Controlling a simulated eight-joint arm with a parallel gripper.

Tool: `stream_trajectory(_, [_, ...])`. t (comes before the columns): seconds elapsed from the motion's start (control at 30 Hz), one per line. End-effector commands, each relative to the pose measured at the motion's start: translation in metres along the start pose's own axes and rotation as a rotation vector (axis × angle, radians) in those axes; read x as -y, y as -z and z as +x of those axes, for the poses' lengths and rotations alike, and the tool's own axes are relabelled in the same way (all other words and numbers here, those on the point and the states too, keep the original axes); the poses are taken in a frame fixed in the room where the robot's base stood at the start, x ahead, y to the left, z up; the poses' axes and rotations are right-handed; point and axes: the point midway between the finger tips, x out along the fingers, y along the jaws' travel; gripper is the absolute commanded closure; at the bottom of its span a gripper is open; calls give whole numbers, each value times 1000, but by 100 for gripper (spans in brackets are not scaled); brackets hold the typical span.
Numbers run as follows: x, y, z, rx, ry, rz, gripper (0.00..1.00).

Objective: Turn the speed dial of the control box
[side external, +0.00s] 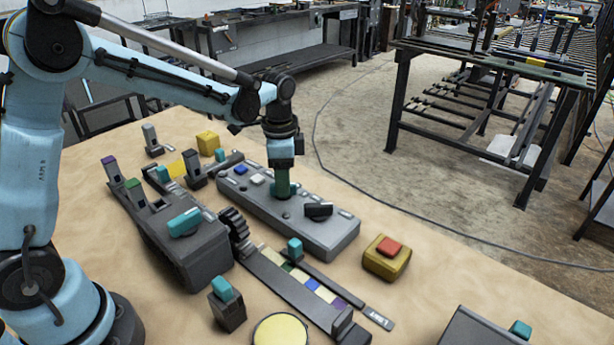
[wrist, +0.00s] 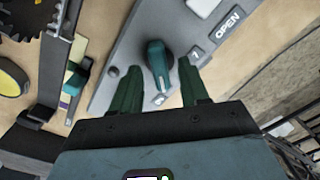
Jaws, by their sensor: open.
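The control box (side external: 330,238) is a long grey panel on the table, with buttons and knobs on top. My gripper (side external: 283,192) points down over the middle of it, its green fingers close to the top face. In the wrist view, a teal dial (wrist: 157,56) with an elongated grip stands on the grey panel (wrist: 122,62). My gripper's two green fingers (wrist: 158,74) are open, one on each side of the dial. I cannot tell whether they touch it. In the side view the fingers largely hide the dial.
A black knob (side external: 318,210) sits just right of my gripper on the box. A yellow block with a red button (side external: 387,250) stands to the right. A dark gear (side external: 234,226) and a slider rail with coloured patches (side external: 290,284) lie nearby. The table's right side is mostly clear.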

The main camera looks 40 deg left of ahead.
Motion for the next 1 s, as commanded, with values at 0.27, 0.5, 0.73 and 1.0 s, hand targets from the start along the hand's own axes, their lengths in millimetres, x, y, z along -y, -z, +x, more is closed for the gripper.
stream_trajectory(0.27, [0,0,4,0,0,0,55])
stream_trajectory(0.5, [0,0,4,0,0,0,78])
stream_trajectory(0.73, [0,0,4,0,0,0,100])
stream_trajectory(1.0, [0,0,4,0,-1,-33,100])
